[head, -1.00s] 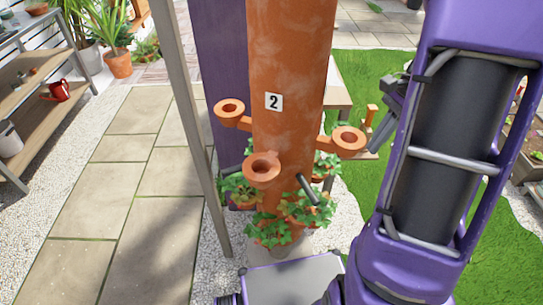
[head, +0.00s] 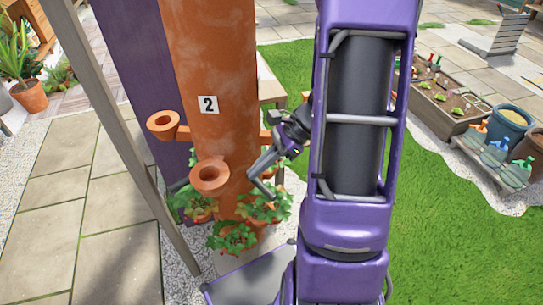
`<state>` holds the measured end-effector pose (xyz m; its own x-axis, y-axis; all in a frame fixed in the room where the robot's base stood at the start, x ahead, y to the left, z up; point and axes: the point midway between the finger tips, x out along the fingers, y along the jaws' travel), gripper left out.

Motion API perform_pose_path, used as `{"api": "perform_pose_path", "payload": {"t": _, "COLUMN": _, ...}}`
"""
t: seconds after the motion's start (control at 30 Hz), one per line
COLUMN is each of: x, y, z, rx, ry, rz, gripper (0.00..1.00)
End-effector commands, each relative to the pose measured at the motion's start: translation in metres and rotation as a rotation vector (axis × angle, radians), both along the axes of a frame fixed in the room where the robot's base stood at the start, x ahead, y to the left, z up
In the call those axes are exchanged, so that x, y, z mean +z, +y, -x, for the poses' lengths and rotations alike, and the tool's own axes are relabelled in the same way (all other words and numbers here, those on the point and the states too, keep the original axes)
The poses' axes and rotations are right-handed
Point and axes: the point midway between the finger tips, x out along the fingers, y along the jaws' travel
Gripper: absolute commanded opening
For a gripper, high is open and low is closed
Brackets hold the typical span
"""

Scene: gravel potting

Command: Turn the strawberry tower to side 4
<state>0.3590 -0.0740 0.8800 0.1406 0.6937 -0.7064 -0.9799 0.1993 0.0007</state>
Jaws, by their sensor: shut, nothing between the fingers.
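The strawberry tower is a tall terracotta column (head: 212,80) with a white plate marked "2" (head: 207,105) facing me. Empty ring-shaped pot holders stick out at the left (head: 163,124) and front (head: 210,176). Strawberry plants (head: 232,236) grow in pots around its lower part. A dark bar (head: 262,188) sticks out low on its right side. My gripper (head: 258,170) is shut and empty, at the tower's right side close to this bar. I cannot tell whether they touch. My arm hides the holder on the right.
A grey post (head: 100,110) and a purple panel (head: 135,75) stand left of and behind the tower. A planter bed (head: 450,105) and a low rack with spray bottles (head: 492,158) lie to the right. Grass is open between them and my arm.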

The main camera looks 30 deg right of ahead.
Motion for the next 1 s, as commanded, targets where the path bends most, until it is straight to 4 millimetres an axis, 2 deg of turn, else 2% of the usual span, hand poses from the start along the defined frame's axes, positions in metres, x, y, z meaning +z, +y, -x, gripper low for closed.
{"api": "perform_pose_path", "payload": {"t": 0.1, "x": 0.001, "y": 0.020, "z": -0.004, "rx": 0.003, "ry": -0.001, "rz": 0.000, "gripper": 0.00}}
{"api": "perform_pose_path", "payload": {"t": 0.3, "x": 0.001, "y": 0.037, "z": -0.007, "rx": 0.002, "ry": -0.001, "rz": 0.000, "gripper": 0.00}}
{"api": "perform_pose_path", "payload": {"t": 1.0, "x": 0.001, "y": 0.037, "z": -0.009, "rx": -0.008, "ry": 0.000, "rz": 0.001, "gripper": 0.00}}
